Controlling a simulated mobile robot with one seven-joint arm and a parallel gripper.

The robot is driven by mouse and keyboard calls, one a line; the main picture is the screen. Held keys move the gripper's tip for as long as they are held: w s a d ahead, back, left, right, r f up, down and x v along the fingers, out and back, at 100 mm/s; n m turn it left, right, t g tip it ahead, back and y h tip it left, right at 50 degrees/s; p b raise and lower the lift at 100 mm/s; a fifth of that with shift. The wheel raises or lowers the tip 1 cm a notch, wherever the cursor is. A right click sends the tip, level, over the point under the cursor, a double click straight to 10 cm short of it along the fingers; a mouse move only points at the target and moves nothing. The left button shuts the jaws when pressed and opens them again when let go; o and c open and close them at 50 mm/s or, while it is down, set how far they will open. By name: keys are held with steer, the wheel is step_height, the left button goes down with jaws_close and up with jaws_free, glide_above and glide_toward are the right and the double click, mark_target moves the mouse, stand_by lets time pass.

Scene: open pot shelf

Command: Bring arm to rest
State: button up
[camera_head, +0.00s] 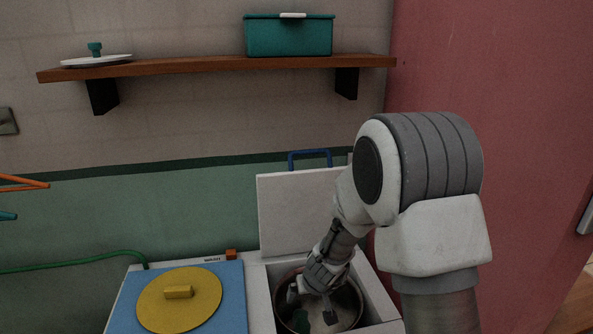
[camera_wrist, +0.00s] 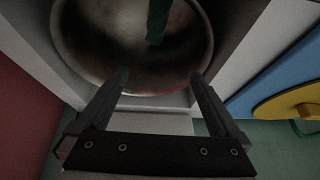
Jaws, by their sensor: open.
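My gripper (camera_head: 312,305) is at the end of my arm, reaching down into the open right bay of a white unit. Its two fingers show apart in the wrist view (camera_wrist: 160,75), with nothing between them. A round metal pot or basin (camera_head: 349,302) sits in that bay, and its brown-grey inside shows in the wrist view (camera_wrist: 95,50). A dark green piece (camera_wrist: 158,20) lies in it, beyond the fingertips and apart from them. My arm hides part of the bay.
A white lid (camera_head: 290,215) with a blue handle (camera_head: 310,153) stands open behind the bay. A yellow disc (camera_head: 195,310) lies on a blue panel (camera_head: 235,300) at left. Above, a wooden shelf (camera_head: 190,66) holds a teal box (camera_head: 288,38) and a white lid (camera_head: 97,61). A red wall (camera_head: 520,140) is at right.

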steer(key=s+d+r+y+p, duration=0.15)
steer(key=s+r, duration=0.25)
steer(key=r, duration=0.7)
steer(key=s+r+p, duration=0.2)
steer(key=s+r, duration=0.2)
steer(key=r, duration=0.6)
steer(key=s+d+r+m+h+p, duration=0.1)
steer(key=s+d+r, duration=0.3)
steer(key=s, duration=0.5)
steer(key=s+d+r+m+h+p, duration=0.1)
steer(key=s+d+r, duration=0.4)
steer(key=s, duration=0.5)
step_height(320, 180, up, 2)
steer(key=shift+d+r+h+p, duration=0.15)
steer(key=shift+h+p, duration=0.3)
steer(key=shift+p, duration=0.05)
